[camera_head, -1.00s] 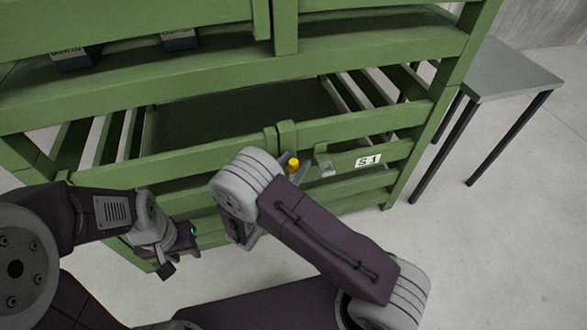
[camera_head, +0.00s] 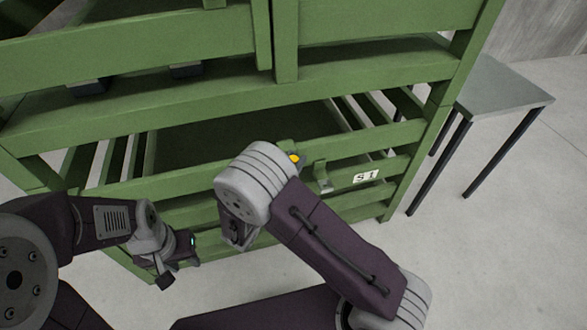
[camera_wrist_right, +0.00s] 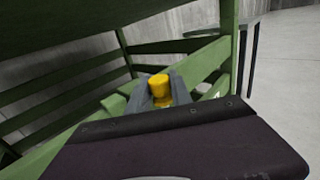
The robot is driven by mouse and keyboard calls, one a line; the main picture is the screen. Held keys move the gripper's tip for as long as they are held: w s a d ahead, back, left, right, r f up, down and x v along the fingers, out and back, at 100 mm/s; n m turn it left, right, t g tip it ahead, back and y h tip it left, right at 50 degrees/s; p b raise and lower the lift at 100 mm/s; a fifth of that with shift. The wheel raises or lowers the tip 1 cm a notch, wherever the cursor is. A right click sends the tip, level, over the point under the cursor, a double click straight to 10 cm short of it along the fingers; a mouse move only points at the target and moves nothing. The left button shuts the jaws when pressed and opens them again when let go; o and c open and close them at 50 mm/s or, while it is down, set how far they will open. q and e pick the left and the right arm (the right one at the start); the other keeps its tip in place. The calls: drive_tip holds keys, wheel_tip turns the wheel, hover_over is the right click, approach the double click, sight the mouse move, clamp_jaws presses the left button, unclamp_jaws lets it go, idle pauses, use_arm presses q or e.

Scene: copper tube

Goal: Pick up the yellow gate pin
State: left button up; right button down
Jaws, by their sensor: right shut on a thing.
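The yellow gate pin (camera_head: 294,159) shows as a small yellow head just beyond my right wrist, at the green front rail of the rack. In the right wrist view the pin (camera_wrist_right: 159,86) stands between two grey fingers. My right gripper (camera_wrist_right: 163,92) is shut on it. The pin's lower part is hidden, so I cannot tell whether it is clear of the gate. My left gripper (camera_head: 180,262) hangs at the lower left, away from the pin and in front of the rack's lower rails; its jaw opening is unclear.
The green slatted rack (camera_head: 350,85) fills the middle, with a white S1 label (camera_head: 365,177) on its front. A grey table (camera_head: 505,88) stands at the right. Open floor (camera_head: 480,260) lies at lower right.

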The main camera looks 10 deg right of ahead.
wheel_tip(320, 180, up, 9)
drive_tip(key=p, duration=0.3)
drive_tip(key=shift+f, duration=0.1)
